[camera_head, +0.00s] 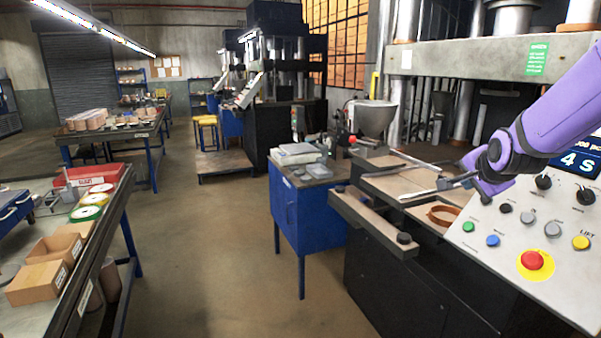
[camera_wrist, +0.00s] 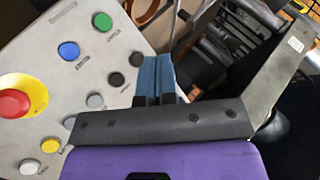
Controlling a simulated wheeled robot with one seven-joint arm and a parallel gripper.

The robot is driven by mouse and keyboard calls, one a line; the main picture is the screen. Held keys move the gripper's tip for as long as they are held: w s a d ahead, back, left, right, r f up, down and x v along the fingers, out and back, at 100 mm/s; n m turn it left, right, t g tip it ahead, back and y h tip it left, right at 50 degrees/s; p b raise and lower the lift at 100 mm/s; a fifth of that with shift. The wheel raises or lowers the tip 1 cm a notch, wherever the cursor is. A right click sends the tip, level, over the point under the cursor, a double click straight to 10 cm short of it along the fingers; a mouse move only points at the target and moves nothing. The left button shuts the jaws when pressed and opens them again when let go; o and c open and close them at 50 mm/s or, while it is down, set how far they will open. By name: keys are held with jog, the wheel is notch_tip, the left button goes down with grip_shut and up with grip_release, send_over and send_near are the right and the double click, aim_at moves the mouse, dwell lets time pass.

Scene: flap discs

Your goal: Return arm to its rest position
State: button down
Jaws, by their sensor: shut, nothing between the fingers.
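My purple arm reaches in from the right in the head view, over the press's control panel. My gripper (camera_head: 441,184) is shut and empty, above the press bed just left of the panel. In the wrist view the closed fingers (camera_wrist: 157,78) show in the middle, beside the panel's edge. The control panel (camera_wrist: 120,30) carries a green, a blue, a yellow and several grey and black buttons, with a red stop button (camera_head: 532,260) on a yellow ring. In the wrist view the red button (camera_wrist: 12,103) is at the left.
The press (camera_head: 385,285) stands close below and beside my arm, with a brown ring (camera_head: 443,215) on its bed. A blue cabinet (camera_head: 300,215) holds a scale. A workbench (camera_head: 85,265) with boxes and discs stands at the left. The floor (camera_head: 210,250) between is clear.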

jog(key=s+a+r+n+g, duration=0.1)
jog(key=s+a+n, duration=0.2)
jog(key=s, duration=0.7)
jog(key=s+a+r+n+g+y, duration=0.1)
jog(key=s+a+n, duration=0.3)
jog(key=s, duration=0.6)
jog(key=s+a+r+n+g+y, duration=0.1)
jog(key=s+a+r+n+g, duration=0.1)
jog(key=s+n, duration=0.4)
jog(key=s+a+r, duration=0.1)
jog(key=s, duration=0.3)
jog(key=shift+a+r+n+g, duration=0.2)
jog(key=shift+n+g, duration=0.2)
jog(key=shift+w, duration=0.1)
